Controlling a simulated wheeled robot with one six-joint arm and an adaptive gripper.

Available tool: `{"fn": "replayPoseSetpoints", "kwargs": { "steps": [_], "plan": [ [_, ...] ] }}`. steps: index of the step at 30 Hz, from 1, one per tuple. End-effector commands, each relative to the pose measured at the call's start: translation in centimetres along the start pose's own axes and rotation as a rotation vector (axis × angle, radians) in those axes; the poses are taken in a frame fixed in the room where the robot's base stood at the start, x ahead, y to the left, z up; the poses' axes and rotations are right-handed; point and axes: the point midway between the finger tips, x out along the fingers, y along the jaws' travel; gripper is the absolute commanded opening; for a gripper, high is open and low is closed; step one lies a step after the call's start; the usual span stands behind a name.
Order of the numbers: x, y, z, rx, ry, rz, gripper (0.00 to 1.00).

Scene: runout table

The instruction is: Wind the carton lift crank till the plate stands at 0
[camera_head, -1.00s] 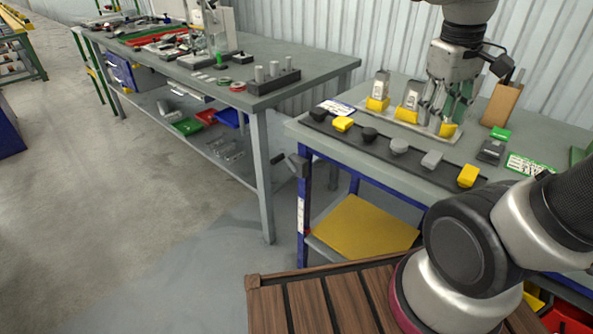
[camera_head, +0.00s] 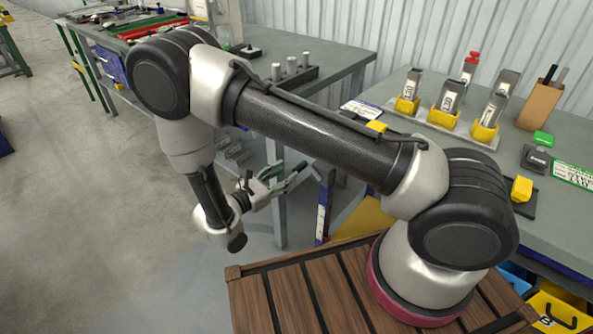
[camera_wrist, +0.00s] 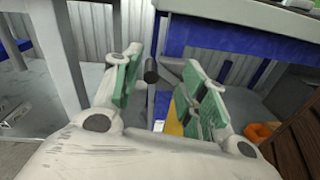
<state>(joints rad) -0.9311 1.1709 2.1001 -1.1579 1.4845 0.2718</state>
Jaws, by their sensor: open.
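My gripper (camera_head: 284,178) is open in the head view, at the left end of the right-hand workbench. In the wrist view its green-padded fingers (camera_wrist: 162,58) stand apart. The crank's dark round knob (camera_wrist: 151,71) shows between them, nearer the left finger; I see no clear contact. A grey bar (camera_head: 317,173), apparently the crank arm, shows just beyond the fingertips. A yellow plate (camera_head: 367,218) under the bench, perhaps the lift plate, is mostly hidden by my arm. A white marked strip (camera_head: 320,222) is on the blue bench post; its marks are unreadable.
The right workbench (camera_head: 400,88) holds yellow-based holders (camera_head: 484,131), a brown block (camera_head: 539,104) and a green-and-white card (camera_head: 572,174). The left workbench (camera_head: 345,62) stands behind my arm. Bare floor (camera_head: 80,200) lies to the left.

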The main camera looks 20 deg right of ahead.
Motion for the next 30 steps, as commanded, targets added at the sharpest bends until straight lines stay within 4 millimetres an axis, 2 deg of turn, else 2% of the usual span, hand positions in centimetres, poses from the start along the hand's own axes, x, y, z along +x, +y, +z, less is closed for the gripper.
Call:
{"fn": "replayPoseSetpoints", "kwargs": {
  "steps": [1,3,6,18,22,30],
  "plan": [
    [-0.5,-0.2,-1.1,-0.022,-0.011,0.034,0.42],
    [-0.9,-0.3,-2.0,-0.038,-0.019,0.067,0.42],
    [-0.5,-0.3,-2.5,-0.046,-0.024,0.083,0.42],
    [5.6,0.2,-2.3,-0.046,-0.024,0.079,0.42],
    [6.5,0.3,-2.3,-0.045,-0.023,0.081,0.42],
    [6.7,0.3,-2.3,-0.045,-0.023,0.082,0.42]
  ]
}}
